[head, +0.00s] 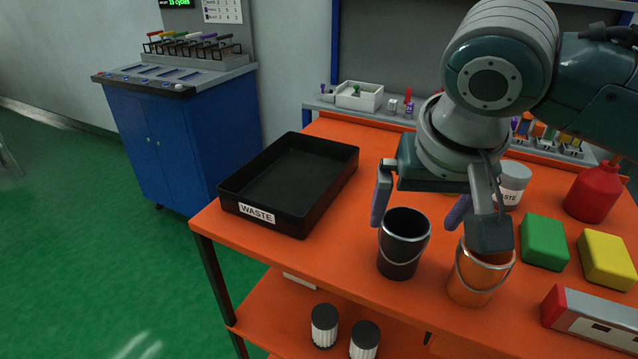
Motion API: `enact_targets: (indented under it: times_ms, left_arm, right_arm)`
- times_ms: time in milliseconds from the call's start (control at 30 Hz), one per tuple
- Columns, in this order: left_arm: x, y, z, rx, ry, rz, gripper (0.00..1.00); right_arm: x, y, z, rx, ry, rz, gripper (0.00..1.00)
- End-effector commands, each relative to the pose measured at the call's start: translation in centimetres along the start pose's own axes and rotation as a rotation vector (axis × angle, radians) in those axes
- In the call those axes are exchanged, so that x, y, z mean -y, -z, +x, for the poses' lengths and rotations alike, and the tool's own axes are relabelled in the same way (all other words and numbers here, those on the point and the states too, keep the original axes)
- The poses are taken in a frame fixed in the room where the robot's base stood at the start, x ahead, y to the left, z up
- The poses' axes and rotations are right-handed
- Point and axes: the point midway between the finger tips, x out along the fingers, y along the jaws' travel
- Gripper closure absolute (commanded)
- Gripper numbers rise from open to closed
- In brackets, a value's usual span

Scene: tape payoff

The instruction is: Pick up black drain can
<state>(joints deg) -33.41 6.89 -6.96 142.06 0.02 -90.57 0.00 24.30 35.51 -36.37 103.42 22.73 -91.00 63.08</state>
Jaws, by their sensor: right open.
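The black drain can (401,258) stands upright near the front edge of the orange table, with a thin wire handle hanging on its front. My right gripper (420,208) is open and empty, pointing down. Its left finger is at the upper left of the can's rim and its right finger is to the right of the rim. I cannot tell whether either finger touches the can. An orange can (471,277) with a wire handle stands just right of the black can, partly hidden by a part of my right arm's end. My left gripper is not in view.
A black WASTE tray (311,225) lies left of the cans on the orange table (340,263). Green (544,242) and yellow (607,258) blocks, a red bottle (594,190) and a white tub (512,184) stand to the right. A blue cabinet (185,150) is at the back left.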

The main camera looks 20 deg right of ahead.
Motion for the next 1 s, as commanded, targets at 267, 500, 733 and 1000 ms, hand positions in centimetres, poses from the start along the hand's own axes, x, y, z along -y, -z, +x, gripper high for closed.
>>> enact_targets:
  times_ms: [267, 500, 733, 1000]
  left_arm:
    - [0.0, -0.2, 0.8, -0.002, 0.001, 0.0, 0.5]
    - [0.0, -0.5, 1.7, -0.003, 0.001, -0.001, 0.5]
    - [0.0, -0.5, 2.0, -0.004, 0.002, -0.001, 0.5]
    - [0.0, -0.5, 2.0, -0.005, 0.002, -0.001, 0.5]
  right_arm:
    - [0.1, -0.1, 3.4, 0.0, -0.001, -0.002, 0.0]
    - [0.4, -0.3, 6.9, 0.0, 0.0, -0.002, 0.0]
    - [0.4, -0.3, 8.5, -0.001, 0.001, -0.004, 0.0]
    - [0.4, -0.3, 8.4, -0.001, 0.001, -0.005, 0.11]
